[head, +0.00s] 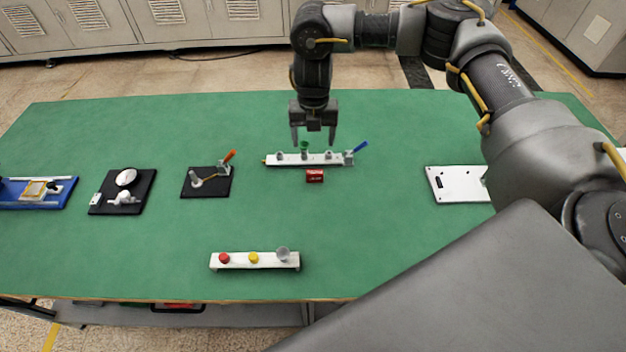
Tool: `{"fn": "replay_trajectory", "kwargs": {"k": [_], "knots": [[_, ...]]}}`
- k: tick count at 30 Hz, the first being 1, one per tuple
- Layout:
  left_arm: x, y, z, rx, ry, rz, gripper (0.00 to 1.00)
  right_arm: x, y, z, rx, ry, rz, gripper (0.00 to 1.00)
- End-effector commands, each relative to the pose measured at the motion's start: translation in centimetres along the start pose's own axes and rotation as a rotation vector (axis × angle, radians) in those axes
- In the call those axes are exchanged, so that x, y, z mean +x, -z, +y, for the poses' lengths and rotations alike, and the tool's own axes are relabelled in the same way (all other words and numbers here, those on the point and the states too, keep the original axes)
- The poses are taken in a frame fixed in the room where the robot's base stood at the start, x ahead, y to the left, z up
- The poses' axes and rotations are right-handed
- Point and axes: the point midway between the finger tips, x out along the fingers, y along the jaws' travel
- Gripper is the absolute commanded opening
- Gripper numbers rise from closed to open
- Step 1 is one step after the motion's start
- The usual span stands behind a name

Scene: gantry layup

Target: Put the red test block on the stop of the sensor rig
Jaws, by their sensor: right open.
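The red test block (315,176) lies on the green table, just in front of a white manifold bar (285,160) with knobs and a blue lever. My right gripper (314,142) is open and empty, fingers pointing down, over or just behind the bar and beyond the block in the picture. Its exact height is hard to tell. Which fixture is the sensor rig is not certain; a black plate with a white disc and small white blocks (105,208) at left may be it. My left gripper is not in view.
A black plate with an orange-handled lever (222,190) stands between. A blue fixture (60,204) sits far left. A white strip with red and yellow buttons (240,266) lies in front. A white plate (450,170) is at right, partly behind my arm.

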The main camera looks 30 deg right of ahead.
Motion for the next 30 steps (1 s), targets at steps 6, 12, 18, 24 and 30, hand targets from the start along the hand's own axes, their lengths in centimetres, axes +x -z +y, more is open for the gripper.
{"fn": "replay_trajectory", "kwargs": {"k": [6,12,18,24,30], "knots": [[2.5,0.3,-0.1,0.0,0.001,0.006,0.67,2.4,0.0,0.1,-0.001,0.0,0.0,0.71],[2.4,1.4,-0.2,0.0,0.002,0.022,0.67,2.6,0.0,0.1,0.0,0.0,0.001,0.71],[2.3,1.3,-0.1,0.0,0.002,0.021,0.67,5.5,0.1,0.0,0.001,0.002,0.005,0.71],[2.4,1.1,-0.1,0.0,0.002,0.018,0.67,7.7,0.0,0.0,0.001,0.0,0.001,0.71],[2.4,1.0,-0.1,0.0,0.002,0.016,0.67,8.1,0.1,0.0,0.0,0.0,0.001,0.71]]}}
